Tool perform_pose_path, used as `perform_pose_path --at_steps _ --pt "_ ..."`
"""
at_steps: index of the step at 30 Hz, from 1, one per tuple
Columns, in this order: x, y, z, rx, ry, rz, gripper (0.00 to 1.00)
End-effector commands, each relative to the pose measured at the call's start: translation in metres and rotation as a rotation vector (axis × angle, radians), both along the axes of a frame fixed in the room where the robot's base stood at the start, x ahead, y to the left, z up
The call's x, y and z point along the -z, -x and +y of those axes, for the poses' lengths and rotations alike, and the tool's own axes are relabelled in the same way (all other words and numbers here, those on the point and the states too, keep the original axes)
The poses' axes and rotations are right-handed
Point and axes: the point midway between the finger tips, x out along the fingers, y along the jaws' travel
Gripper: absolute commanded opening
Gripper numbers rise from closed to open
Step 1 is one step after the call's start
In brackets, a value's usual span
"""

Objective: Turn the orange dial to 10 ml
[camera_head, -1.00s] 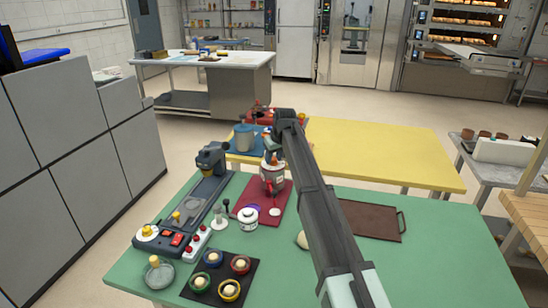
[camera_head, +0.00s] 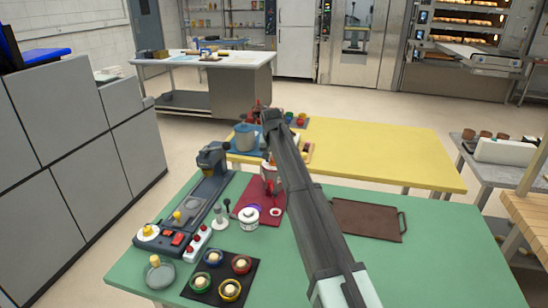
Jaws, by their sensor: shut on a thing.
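My arm runs up from the bottom edge to a bend above the far part of the green table, and its end hangs down at the red mat (camera_head: 273,221). My gripper (camera_head: 270,182) shows only in part beside the arm link, small and dark, at the white and red device on that mat. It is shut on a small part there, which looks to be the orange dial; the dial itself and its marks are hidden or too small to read. A white ring-shaped end shows low on the device (camera_head: 275,212).
A white lidded pot (camera_head: 249,217) stands just left of the device. A long grey machine (camera_head: 182,212) with knobs and red buttons lies further left. A black tray (camera_head: 222,279) holds several coloured rings. A brown tray (camera_head: 367,219) lies at right. The green table's right front is bare.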

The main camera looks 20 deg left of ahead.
Motion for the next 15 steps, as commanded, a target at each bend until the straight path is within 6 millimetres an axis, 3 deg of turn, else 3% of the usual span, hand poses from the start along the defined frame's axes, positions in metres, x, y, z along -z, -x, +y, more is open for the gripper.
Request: perform_pose_path --at_steps 14,15 --pt "0.0001 0.0001 0.0001 0.017 0.001 0.001 0.09" --pt "0.0001 0.0001 0.0002 0.017 0.001 0.001 0.41"
